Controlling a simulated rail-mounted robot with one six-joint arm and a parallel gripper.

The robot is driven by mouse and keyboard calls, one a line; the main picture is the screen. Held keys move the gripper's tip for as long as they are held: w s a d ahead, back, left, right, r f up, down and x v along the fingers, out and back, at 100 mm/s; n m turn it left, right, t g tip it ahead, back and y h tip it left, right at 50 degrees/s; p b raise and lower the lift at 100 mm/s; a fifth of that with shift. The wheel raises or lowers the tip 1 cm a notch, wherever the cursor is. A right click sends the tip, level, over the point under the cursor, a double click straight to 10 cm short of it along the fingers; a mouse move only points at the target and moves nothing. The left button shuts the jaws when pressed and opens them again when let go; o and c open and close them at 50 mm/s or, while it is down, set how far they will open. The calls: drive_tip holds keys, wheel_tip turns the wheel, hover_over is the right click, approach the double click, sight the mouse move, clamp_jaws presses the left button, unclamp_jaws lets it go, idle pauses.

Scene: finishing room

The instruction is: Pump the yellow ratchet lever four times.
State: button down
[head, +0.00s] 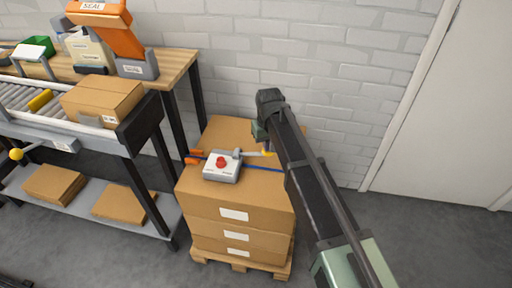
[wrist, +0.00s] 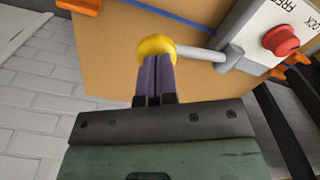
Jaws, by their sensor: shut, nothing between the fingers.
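The ratchet lever is a grey rod with a yellow knob (head: 267,153), on a grey-and-white ratchet box (head: 222,166) with a red button. The box sits on top of the stacked cartons, on a blue strap. In the wrist view, the yellow knob (wrist: 157,47) is right at the tips of my gripper (wrist: 155,62). The fingers are shut and empty, and they seem to touch or nearly touch the knob. In the head view, my arm hides the fingertips and the right part of the carton top.
The cartons (head: 237,215) stand on a wooden pallet (head: 240,262). Orange strap pieces (head: 194,157) lie at the box's left. A roller conveyor (head: 40,105) with a carton (head: 102,100) and a workbench stand at the left. A white brick wall is behind; the floor at right is clear.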

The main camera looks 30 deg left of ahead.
drive_tip(key=shift+d+f, duration=0.1)
drive_tip(key=shift+f, duration=0.2)
drive_tip(key=shift+w+d+f+b, duration=0.1)
drive_tip(key=shift+d+f+b, duration=0.1)
drive_tip(key=shift+f+b, duration=0.3)
drive_tip(key=shift+r, duration=0.1)
drive_tip(key=shift+d+f+b, duration=0.15)
drive_tip(key=shift+f+b, duration=0.15)
drive_tip(key=shift+b, duration=0.05)
idle(0.3)
drive_tip(key=r+p, duration=0.2)
drive_tip(key=a+r+p, duration=0.1)
drive_tip(key=r+p, duration=0.2)
drive_tip(key=a+r+p, duration=0.1)
drive_tip(key=r+p, duration=0.1)
drive_tip(key=shift+s+r, duration=0.2)
drive_tip(key=shift+s, duration=0.05)
drive_tip(key=shift+f, duration=0.1)
